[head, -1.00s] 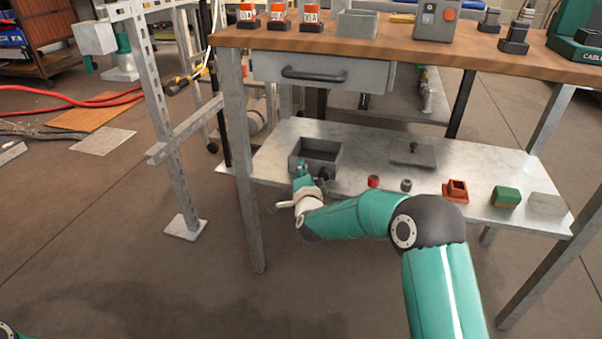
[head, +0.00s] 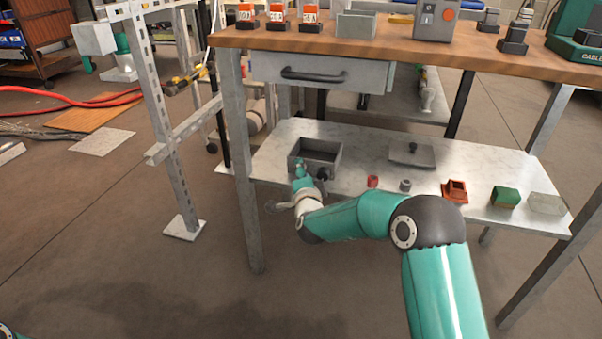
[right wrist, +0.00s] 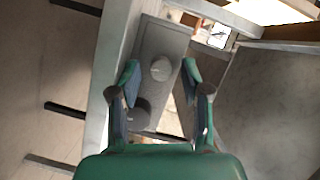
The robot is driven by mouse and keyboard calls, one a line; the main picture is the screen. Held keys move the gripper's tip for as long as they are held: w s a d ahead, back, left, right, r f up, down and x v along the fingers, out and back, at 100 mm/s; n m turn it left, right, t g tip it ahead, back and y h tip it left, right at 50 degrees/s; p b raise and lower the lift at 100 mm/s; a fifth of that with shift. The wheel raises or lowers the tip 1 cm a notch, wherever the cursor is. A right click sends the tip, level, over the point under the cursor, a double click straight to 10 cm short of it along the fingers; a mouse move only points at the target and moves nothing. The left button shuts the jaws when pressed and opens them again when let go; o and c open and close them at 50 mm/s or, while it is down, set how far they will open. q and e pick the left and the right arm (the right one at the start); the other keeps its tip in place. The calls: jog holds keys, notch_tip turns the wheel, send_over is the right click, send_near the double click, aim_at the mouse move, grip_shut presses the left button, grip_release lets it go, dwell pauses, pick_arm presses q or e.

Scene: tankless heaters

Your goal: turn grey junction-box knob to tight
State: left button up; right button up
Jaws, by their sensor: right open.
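The grey junction box (head: 334,158) stands on the lower metal shelf, open at the top. In the right wrist view the grey box face (right wrist: 168,40) carries a light grey round knob (right wrist: 160,69) and a darker round knob (right wrist: 137,112) nearer my palm. My right gripper (right wrist: 161,78) is open, with one finger on each side of the light knob and gaps between. I cannot tell any contact or a tight mark. In the head view my right gripper (head: 308,173) is at the box's front, partly hiding it. My left gripper is out of view.
On the shelf (head: 268,165) lie a grey lid (head: 411,156), a red piece (head: 373,181), a small grey piece (head: 405,185), an orange box (head: 455,191) and a green block (head: 505,197). A table leg (head: 240,170) stands left of the box; a drawer (head: 320,72) hangs above.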

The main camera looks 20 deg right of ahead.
jog(key=v, duration=0.7)
jog(key=shift+s, duration=0.4)
jog(key=shift+a, duration=0.1)
